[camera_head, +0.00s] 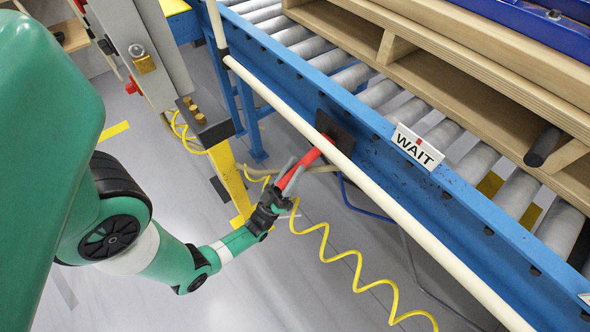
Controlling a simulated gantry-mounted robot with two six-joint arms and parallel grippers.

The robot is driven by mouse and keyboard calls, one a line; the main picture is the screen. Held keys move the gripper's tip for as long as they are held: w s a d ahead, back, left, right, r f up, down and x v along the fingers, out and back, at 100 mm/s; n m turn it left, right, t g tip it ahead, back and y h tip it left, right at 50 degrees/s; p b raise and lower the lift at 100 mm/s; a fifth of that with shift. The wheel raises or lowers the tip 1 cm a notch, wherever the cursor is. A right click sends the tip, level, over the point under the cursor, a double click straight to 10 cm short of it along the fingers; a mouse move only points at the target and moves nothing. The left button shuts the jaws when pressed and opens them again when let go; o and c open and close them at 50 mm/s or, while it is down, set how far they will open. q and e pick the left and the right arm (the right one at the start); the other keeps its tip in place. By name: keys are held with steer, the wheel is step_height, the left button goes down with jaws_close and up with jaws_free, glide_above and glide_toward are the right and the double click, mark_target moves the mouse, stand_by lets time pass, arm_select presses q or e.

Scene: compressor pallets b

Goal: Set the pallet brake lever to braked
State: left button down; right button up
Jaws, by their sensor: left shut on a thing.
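The brake lever (309,160) is a red bar on the side of the blue conveyor frame. It slants from a dark plate (335,131) on the frame down to the left, passing below the cream rail. My left gripper (287,179) is shut on the lower part of the red lever. The gripper's fingers hide the lever's lower end. A white sign reading WAIT (416,147) is fixed on the frame to the right of the lever. My right gripper is not in view.
A cream rail (400,233) runs along the front of the blue conveyor frame (480,215). Wooden pallets (480,105) sit on the grey rollers. A coiled yellow hose (345,255) hangs below my left gripper. A grey post (150,55) stands at upper left.

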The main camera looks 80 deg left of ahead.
arm_select(q)
steer(key=shift+f, duration=0.1)
steer(key=c, duration=0.6)
jaws_free()
steer(key=v, duration=0.7)
steer(key=shift+s+f, duration=0.1)
steer(key=shift+f, duration=0.05)
